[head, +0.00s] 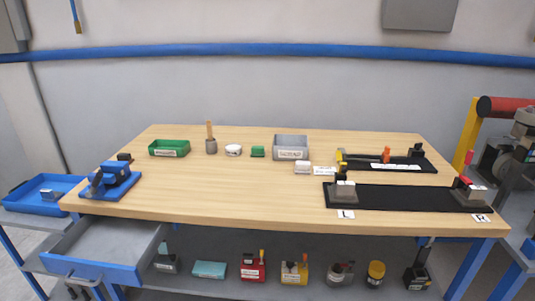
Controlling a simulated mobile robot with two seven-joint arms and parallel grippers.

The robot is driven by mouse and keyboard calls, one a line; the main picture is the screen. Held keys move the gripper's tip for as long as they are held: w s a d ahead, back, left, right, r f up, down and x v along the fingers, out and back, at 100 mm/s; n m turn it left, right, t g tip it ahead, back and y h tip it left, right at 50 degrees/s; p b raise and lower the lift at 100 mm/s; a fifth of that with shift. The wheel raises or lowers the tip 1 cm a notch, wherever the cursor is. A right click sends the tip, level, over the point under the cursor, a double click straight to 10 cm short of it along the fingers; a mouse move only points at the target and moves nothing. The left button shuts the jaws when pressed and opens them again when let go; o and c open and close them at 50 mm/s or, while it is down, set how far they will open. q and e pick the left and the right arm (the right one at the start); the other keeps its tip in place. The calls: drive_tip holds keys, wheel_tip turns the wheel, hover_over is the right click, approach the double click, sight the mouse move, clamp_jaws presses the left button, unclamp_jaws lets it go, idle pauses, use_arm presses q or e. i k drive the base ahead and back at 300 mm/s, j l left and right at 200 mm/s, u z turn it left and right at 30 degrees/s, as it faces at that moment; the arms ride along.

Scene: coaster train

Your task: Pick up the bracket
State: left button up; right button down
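I cannot tell for sure which thing is the bracket. Neither of my grippers is in view, and nothing is seen held.
The wooden table (230,195) is clear in its middle. An open drawer (105,250) juts out below its left front. A green bin (169,148) and a grey bin (291,147) stand at the back. A black plate (405,197) with two clamps lies at right.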

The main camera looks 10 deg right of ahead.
sight(343, 189)
drive_tip(key=i+z, duration=0.4)
drive_tip(key=i, duration=0.5)
